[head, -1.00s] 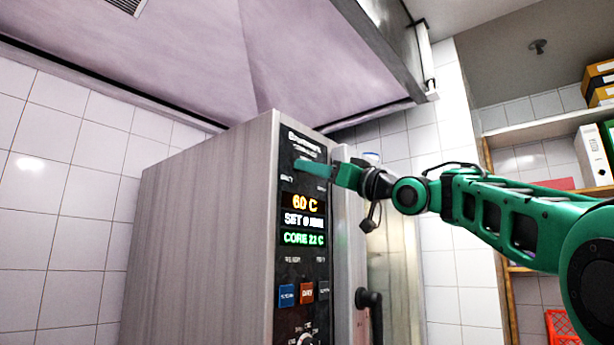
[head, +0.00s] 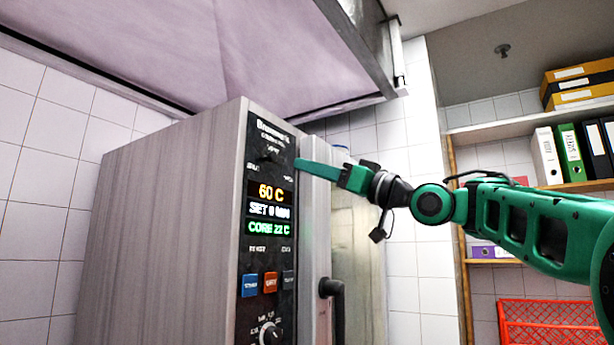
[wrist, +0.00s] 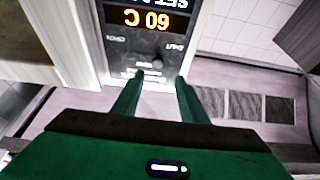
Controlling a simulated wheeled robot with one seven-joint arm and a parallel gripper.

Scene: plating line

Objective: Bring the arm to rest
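My gripper (head: 300,165) is at the end of my green arm, which reaches in from the right in the head view. Its fingertips show at the right edge of the oven's black control panel (head: 266,236), near its top. In the wrist view, my gripper (wrist: 160,78) has its two green fingers apart with nothing between them. The panel, upside down there, shows beyond the fingertips with a dark knob (wrist: 155,66). I cannot tell whether a fingertip touches the oven.
The tall grey oven (head: 165,220) stands at left with a door handle (head: 335,300). A hood (head: 260,55) hangs above. Shelves with binders (head: 547,155) stand at the right behind my arm, with a red crate (head: 545,322) below.

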